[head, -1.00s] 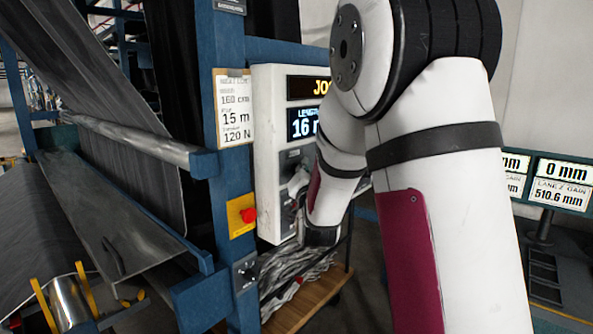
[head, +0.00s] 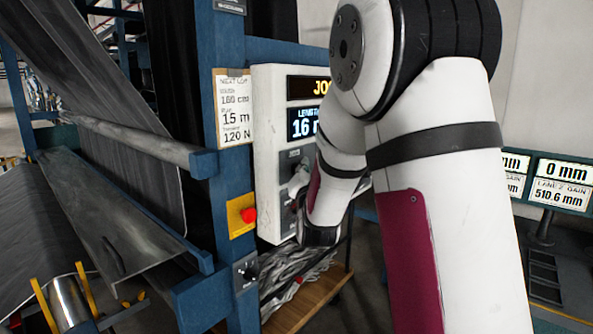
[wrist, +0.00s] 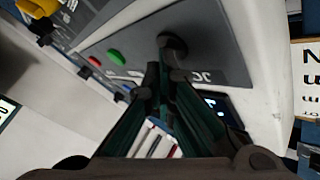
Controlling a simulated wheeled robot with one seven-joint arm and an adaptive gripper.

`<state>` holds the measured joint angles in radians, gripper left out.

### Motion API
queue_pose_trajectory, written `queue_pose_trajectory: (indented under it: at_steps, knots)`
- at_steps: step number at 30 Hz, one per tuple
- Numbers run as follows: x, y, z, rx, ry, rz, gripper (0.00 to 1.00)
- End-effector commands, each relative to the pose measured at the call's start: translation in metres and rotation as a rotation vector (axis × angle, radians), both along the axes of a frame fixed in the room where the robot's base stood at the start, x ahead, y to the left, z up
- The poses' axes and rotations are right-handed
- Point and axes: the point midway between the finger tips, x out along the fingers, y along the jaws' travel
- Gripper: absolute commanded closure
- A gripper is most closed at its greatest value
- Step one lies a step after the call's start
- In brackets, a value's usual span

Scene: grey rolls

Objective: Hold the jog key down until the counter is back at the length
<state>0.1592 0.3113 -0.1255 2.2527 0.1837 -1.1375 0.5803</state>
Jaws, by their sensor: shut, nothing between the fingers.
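The white control box (head: 267,150) stands on the blue post, with an amber display (head: 308,88) reading "JO", the rest hidden by my arm. Below it the length counter (head: 304,123) reads 16 m, its right part hidden. The card (head: 234,110) beside it shows 15 m. My gripper (wrist: 170,74) is shut and empty, with its fingertips at a dark round key (wrist: 173,44) on the grey panel, near a label starting "JO". I cannot tell whether the tips touch or press it. In the head view my gripper (head: 299,178) is at the box's face, partly hidden.
Red (wrist: 95,61), green (wrist: 116,57) and blue (wrist: 129,86) buttons sit left of the fingers in the wrist view. A red stop button (head: 249,215) on a yellow plate is on the post. Grey fabric (head: 115,90) runs over rollers at left.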

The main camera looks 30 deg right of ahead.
Motion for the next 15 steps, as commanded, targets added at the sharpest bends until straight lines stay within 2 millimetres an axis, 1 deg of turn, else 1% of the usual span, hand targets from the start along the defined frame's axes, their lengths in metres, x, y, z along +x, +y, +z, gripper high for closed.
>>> queue_pose_trajectory:
  at_steps: [8,15]
  knots:
    - [-0.002,0.0,0.0,0.0,0.0,0.001,1.0]
    - [-0.013,-0.004,0.0,0.0,0.001,0.001,1.0]
